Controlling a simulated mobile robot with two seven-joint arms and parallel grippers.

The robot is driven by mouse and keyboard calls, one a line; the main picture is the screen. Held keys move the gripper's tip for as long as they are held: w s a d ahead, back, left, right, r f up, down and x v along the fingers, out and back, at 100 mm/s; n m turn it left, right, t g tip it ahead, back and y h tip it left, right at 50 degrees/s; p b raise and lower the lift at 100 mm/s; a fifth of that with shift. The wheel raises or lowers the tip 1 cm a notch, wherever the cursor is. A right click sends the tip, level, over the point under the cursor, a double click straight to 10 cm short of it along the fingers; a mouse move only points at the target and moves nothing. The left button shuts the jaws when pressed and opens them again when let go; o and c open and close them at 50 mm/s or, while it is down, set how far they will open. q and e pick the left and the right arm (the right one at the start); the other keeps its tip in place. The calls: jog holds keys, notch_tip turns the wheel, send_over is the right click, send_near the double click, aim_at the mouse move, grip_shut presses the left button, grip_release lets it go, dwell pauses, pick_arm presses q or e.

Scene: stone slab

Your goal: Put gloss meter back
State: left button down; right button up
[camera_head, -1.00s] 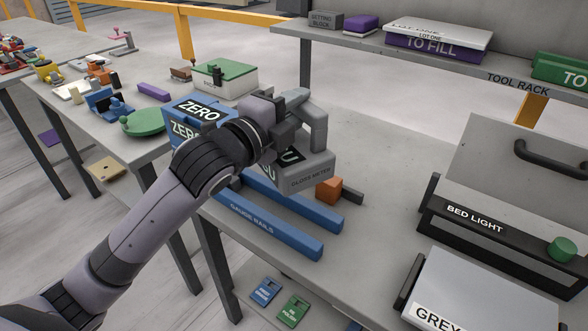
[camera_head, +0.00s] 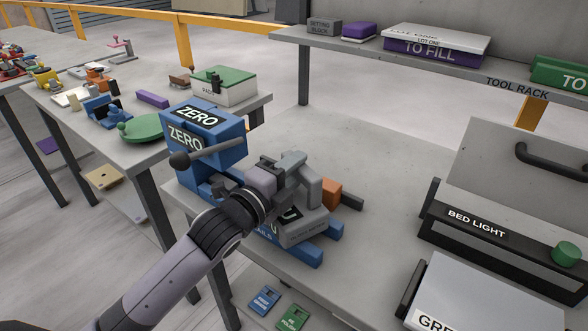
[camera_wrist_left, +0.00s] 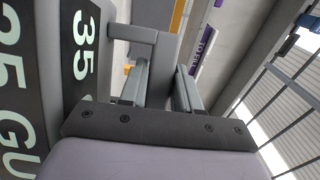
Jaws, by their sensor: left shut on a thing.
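The gloss meter (camera_head: 304,229) is a grey box with a dark display, low over the blue gauge rails (camera_head: 305,252) in the head view. My left gripper (camera_head: 309,182) is shut on its raised grey handle. I cannot tell whether the meter touches the rails. In the left wrist view the meter's face (camera_wrist_left: 75,60) fills the left side, reading "35 GU", with the fingers (camera_wrist_left: 160,85) beside it. The gripper and arm hide part of the meter and rails. My right gripper is out of view.
A blue ZERO block (camera_head: 207,137) with a black-knobbed lever stands behind and left of the rails. An orange block (camera_head: 331,192) sits close to the right of my gripper. The BED LIGHT box (camera_head: 500,232) stands farther right. The bench behind the orange block is clear.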

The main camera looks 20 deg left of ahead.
pick_arm(q)
jog(key=shift+r, duration=0.1)
jog(key=c, duration=0.8)
grip_release()
jog(key=shift+f, duration=0.25)
jog(key=shift+r, duration=0.35)
jog(key=b+v, duration=0.1)
jog(key=v, duration=1.1)
jog(key=shift+f, duration=0.15)
